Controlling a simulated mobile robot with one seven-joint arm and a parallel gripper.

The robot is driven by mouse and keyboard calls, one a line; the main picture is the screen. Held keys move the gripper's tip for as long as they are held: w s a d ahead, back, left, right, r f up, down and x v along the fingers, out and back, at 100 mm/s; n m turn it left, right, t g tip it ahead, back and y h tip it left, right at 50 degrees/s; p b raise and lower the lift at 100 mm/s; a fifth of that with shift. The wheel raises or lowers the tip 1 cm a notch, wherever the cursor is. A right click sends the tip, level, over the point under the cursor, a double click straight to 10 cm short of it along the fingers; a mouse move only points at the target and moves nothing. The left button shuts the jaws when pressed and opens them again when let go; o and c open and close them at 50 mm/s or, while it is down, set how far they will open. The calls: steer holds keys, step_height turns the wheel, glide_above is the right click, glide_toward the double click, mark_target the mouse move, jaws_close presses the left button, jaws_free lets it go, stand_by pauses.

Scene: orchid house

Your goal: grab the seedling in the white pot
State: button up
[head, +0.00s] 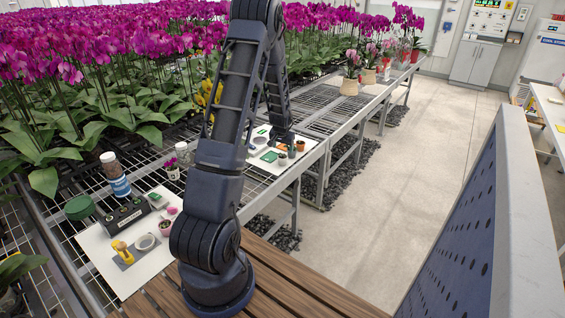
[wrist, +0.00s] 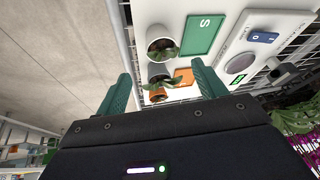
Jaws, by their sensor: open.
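Three small potted seedlings stand in a row on a white board (head: 258,163). The white pot (wrist: 151,47), with a green seedling (wrist: 166,53), is at one end of the row. It shows as a pale pot in the head view (head: 283,161). A dark pot (wrist: 155,69) is beside it and a terracotta pot (wrist: 158,97) is at the other end, each with a seedling. My gripper (wrist: 162,68) is open and empty, its green fingers spread to either side of the row's line in the wrist view. The white pot lies beyond the fingertips. The gripper is partly hidden in the head view.
A green card marked S (wrist: 203,36), an orange card (wrist: 184,77) and a pale device with a round plate (wrist: 240,64) lie near the pots. Purple orchids (head: 100,45) crowd the bench's left. Another white board (head: 100,262) with tools lies nearer. The concrete aisle (head: 400,180) is clear.

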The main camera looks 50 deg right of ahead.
mark_target(283, 157)
steer(key=shift+x, duration=4.45)
steer(key=shift+a, duration=0.1)
steer(key=c, duration=1)
steer(key=shift+c, duration=0.2)
steer(key=shift+r, duration=0.15)
